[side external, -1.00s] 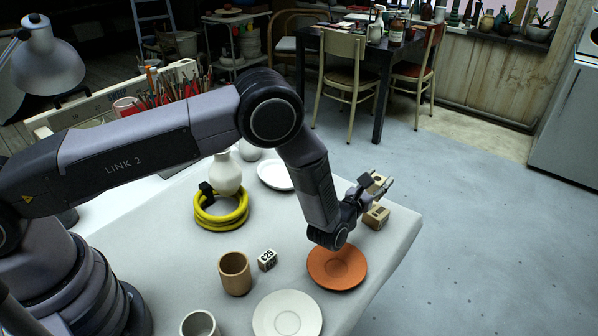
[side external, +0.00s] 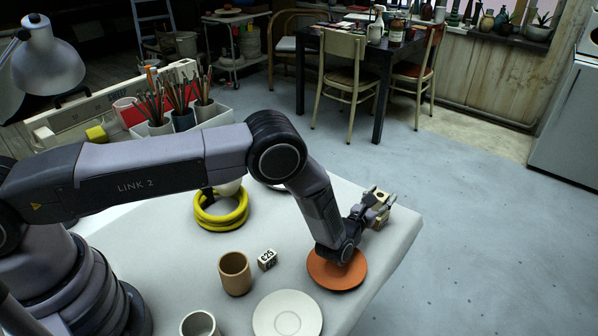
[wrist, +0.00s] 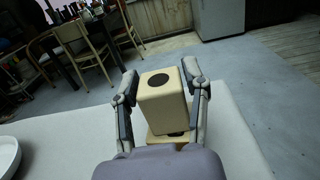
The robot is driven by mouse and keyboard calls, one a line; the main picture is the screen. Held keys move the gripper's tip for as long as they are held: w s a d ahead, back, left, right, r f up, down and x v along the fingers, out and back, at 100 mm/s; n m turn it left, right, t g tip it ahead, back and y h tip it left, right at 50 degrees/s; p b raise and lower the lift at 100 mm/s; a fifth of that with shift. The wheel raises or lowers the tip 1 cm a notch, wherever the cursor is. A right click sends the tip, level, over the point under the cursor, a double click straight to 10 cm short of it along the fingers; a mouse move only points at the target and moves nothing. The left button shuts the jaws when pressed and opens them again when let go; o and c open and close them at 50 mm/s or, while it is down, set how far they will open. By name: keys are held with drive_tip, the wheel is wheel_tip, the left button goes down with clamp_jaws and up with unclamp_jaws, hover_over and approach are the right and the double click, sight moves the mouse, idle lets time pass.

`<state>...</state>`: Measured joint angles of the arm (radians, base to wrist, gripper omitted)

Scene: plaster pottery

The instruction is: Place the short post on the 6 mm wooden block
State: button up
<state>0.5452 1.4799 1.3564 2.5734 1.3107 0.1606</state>
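The short post (wrist: 164,112) is a pale wooden block with a dark round spot on its upper face. My gripper (wrist: 162,72) has one finger on each side of it and appears shut on it. The wooden block (wrist: 158,141) shows just below the post in the wrist view, largely hidden. In the side view my gripper (side external: 381,198) and the post are low over the wooden block (side external: 377,222) at the table's far right corner. I cannot tell whether post and block touch.
An orange plate (side external: 337,277) lies under my wrist. A white plate (side external: 287,316), a tan cup (side external: 235,273), a small numbered block (side external: 267,260) and a yellow coil (side external: 220,220) are on the table (side external: 385,250). The table edge is close to the wooden block.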

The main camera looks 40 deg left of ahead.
drive_tip(key=shift+o, duration=1.1)
drive_tip(key=shift+r, duration=0.1)
